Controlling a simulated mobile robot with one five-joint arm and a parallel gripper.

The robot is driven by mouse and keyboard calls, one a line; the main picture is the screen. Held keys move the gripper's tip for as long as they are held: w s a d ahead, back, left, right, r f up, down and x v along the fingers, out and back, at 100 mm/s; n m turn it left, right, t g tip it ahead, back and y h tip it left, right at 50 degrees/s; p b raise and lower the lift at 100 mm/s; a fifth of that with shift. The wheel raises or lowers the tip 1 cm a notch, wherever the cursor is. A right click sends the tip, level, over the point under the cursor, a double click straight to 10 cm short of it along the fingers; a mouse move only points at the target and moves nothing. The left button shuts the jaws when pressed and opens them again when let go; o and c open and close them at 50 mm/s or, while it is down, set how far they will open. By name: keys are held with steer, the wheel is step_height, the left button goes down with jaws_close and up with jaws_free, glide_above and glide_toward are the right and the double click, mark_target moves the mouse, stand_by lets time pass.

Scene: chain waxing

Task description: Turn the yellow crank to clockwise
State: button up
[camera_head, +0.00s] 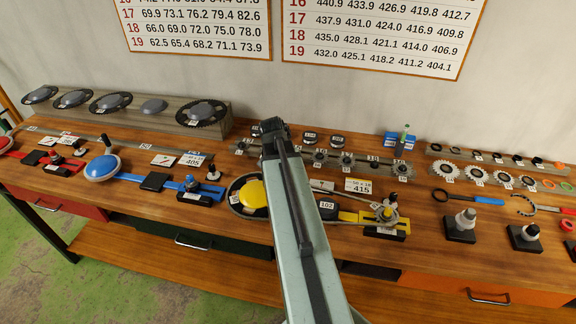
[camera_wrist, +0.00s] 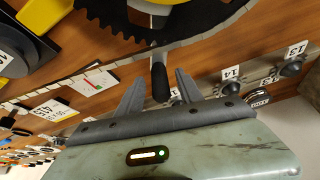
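The yellow crank's round cover (camera_head: 253,193) sits at the middle of the bench in the head view, with a chain around its rim. My arm hides its right side. In the wrist view a black toothed chainring (camera_wrist: 205,22) fills the top, and a dark crank handle (camera_wrist: 160,80) points down from it. My gripper (camera_wrist: 158,84) is open, with one finger on each side of the handle and visible gaps. I cannot tell how deep the handle sits between them. In the head view my gripper's fingers are not clearly visible.
A yellow stand with a small sprocket (camera_head: 388,214) is to the right of my arm. A blue crank set (camera_head: 104,168) lies to the left. Rows of small sprockets (camera_head: 346,160) lie behind and right. Black-based posts (camera_head: 460,226) stand farther right.

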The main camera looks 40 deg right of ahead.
steer(key=shift+r, duration=0.1)
steer(key=p+v, duration=0.7)
steer(key=shift+r, duration=0.25)
steer(key=shift+s+a, duration=0.15)
